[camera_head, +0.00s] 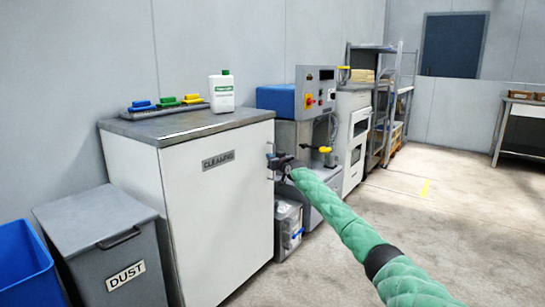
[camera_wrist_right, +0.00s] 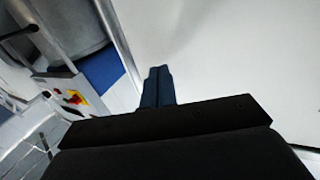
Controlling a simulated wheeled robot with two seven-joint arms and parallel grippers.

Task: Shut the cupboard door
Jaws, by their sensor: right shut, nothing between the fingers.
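The cupboard (camera_head: 130,170) is a white cabinet with a grey top. Its white door (camera_head: 222,215) carries a "CLEANING" label and looks flush or nearly flush with the front; I cannot tell whether a small gap is left. My right gripper (camera_head: 272,158) is at the door's right edge, its fingers shut and empty. In the right wrist view the shut dark fingers (camera_wrist_right: 159,72) point at a broad white panel (camera_wrist_right: 225,50), which looks like the door. Whether they touch it is unclear. My left gripper is out of view.
A grey dust bin (camera_head: 95,220) and a blue bin (camera_head: 25,265) are at left. The roller machine (camera_head: 300,100) stands just right of the cupboard. The floor (camera_head: 420,200) at right is open.

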